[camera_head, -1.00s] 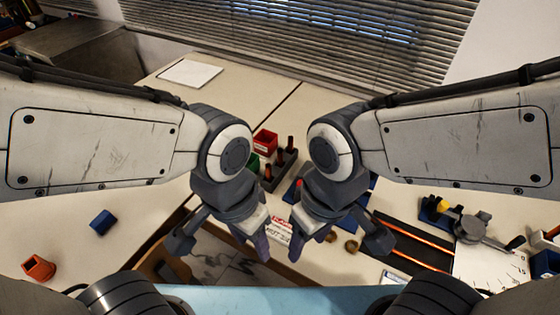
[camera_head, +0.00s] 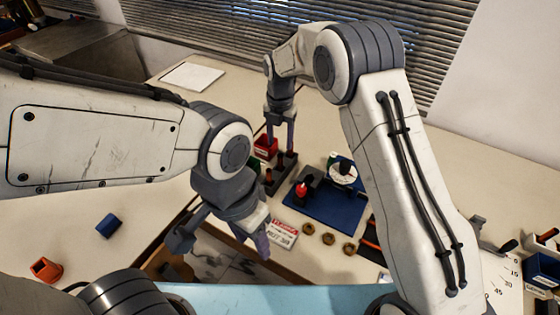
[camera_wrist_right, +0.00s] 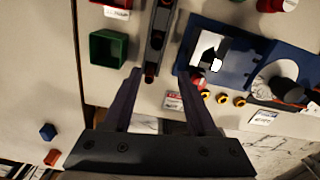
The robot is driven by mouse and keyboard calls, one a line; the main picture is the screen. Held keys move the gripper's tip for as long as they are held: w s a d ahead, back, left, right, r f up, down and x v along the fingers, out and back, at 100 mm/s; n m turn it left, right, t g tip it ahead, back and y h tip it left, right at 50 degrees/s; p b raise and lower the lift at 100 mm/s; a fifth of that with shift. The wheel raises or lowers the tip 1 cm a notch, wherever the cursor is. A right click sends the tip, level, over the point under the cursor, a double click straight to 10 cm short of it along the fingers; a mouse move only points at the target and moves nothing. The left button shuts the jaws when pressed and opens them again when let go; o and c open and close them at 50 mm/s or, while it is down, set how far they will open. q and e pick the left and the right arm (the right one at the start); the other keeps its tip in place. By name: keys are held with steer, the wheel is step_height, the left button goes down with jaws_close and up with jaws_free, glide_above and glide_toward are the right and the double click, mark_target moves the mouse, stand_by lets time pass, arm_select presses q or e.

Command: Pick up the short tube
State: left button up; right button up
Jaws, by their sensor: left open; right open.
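No short tube can be made out with certainty. A small orange sliver in a dark tray (camera_head: 370,238) shows at the edge of my right arm, which hides the rest of that tray. My right gripper (camera_head: 281,140) is open and empty, pointing down above the dark rack (camera_head: 285,172) near the red bin (camera_head: 265,146). In the right wrist view its fingers (camera_wrist_right: 160,76) are apart, with the rack (camera_wrist_right: 157,35) beyond them. My left gripper (camera_head: 255,238) is open and empty over the front edge of the bench, beside the label card (camera_head: 282,233).
A blue plate (camera_head: 330,208) carries a red-topped part and a round dial (camera_head: 342,171). Several brass nuts (camera_head: 328,239) lie before it. A green bin (camera_wrist_right: 108,48) stands left of the rack. The back bench is mostly clear.

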mark_target(280, 156)
steer(key=shift+n, duration=0.7)
steer(key=f, duration=0.2)
steer(key=w+f+p, duration=0.1)
steer(key=f, duration=0.3)
steer(key=shift+w+d+f, duration=0.25)
steer(key=shift+f, duration=0.1)
steer(key=f+p, duration=0.1)
steer(key=f, duration=0.1)
steer(key=f+p, duration=0.1)
steer(key=f, duration=0.1)
steer(key=shift+w+a, duration=0.2)
steer(key=shift+w, duration=0.2)
steer(key=shift+f, duration=0.55)
jaws_close()
